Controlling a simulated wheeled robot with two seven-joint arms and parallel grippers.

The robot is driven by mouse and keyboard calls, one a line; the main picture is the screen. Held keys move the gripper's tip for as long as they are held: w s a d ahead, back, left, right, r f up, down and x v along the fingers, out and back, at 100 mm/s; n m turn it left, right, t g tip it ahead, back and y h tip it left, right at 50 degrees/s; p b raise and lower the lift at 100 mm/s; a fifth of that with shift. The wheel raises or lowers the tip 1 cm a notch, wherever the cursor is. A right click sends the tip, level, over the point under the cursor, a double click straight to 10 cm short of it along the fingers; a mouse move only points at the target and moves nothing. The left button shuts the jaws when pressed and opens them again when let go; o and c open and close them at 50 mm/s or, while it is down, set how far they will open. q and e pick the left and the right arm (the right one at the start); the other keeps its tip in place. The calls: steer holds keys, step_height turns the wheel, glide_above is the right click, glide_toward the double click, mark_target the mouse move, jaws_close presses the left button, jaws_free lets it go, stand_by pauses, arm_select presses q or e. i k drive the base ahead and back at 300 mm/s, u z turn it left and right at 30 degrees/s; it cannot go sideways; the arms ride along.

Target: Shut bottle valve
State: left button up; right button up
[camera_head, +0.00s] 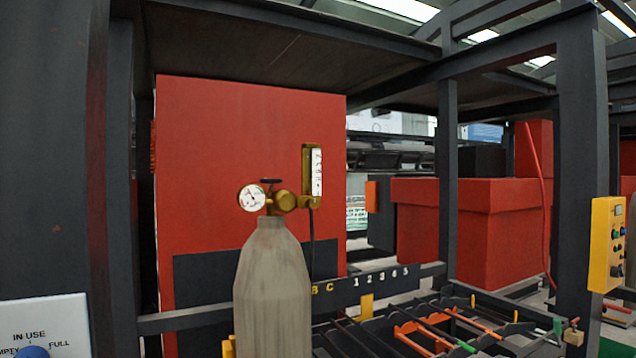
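A grey gas bottle (272,290) stands upright in the middle of the head view, its lower part cut off by the bottom edge. On its neck sits a brass valve and regulator (285,201) with a small dark handwheel (270,181) on top. A round white pressure gauge (251,197) faces me on the left of the valve. A brass flowmeter with a white scale (316,172) rises on the right, with a dark hose below it. Whether the valve is open or shut cannot be told. Neither of my grippers is in view.
A white "IN USE / EMPTY / FULL" sign (45,325) is at lower left. A large red panel (230,130) stands behind the bottle. Dark steel posts (447,180) and a yellow control box (606,245) are to the right. The space around the handwheel looks clear.

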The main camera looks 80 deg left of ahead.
mark_target(270, 181)
steer(key=u, duration=0.05)
steer(key=i, duration=0.1)
steer(key=u, duration=1.3)
